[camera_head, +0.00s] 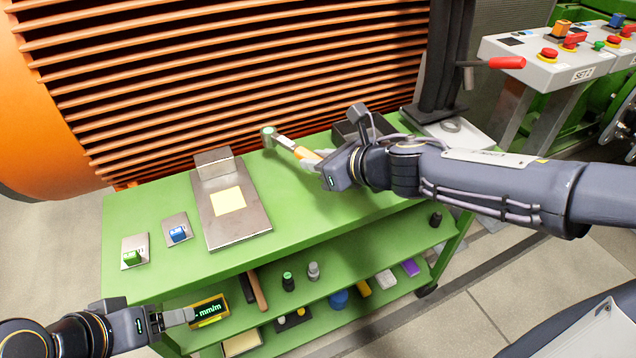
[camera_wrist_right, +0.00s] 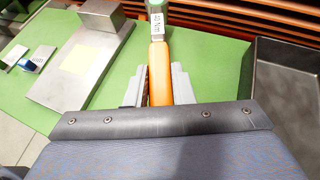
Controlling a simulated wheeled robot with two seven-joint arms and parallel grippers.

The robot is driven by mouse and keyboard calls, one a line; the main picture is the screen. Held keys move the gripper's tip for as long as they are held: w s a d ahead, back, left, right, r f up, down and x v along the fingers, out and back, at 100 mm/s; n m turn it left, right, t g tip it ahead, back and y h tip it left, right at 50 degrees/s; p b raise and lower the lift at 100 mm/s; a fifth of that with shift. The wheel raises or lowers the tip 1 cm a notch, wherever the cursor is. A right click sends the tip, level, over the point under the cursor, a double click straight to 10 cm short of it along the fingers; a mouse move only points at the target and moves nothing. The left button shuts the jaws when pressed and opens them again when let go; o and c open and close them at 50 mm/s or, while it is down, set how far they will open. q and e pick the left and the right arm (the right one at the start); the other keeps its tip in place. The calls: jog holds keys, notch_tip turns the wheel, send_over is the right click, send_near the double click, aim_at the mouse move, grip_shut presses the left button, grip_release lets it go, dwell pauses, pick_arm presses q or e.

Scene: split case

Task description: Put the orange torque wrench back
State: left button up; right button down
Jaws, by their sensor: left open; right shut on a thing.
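The orange torque wrench (camera_head: 305,153) is held in my right gripper (camera_head: 318,160), over the right part of the green table top. Its grey shaft and round green-marked head (camera_head: 268,133) point to the left and back. In the right wrist view the orange handle (camera_wrist_right: 159,75) lies between the two grey fingers (camera_wrist_right: 160,85), with a white label on the shaft.
A metal plate fixture (camera_head: 240,232) with a pale yellow square stands on the green table (camera_head: 310,215). Small green (camera_head: 132,257) and blue (camera_head: 178,234) blocks on plates lie left of it. A dark open tray (camera_head: 345,132) is behind my right gripper. Lower shelves hold several small items.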

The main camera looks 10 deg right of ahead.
aim_at(318, 186)
jog(key=shift+w+f, duration=0.35)
jog(key=shift+f, duration=0.1)
jog(key=f+b, duration=0.3)
jog(key=shift+w+f+b, duration=0.25)
jog(key=shift+f+b, duration=0.05)
jog(key=shift+r, duration=0.15)
jog(key=c, duration=1.3)
grip_release()
jog(key=shift+o, duration=0.2)
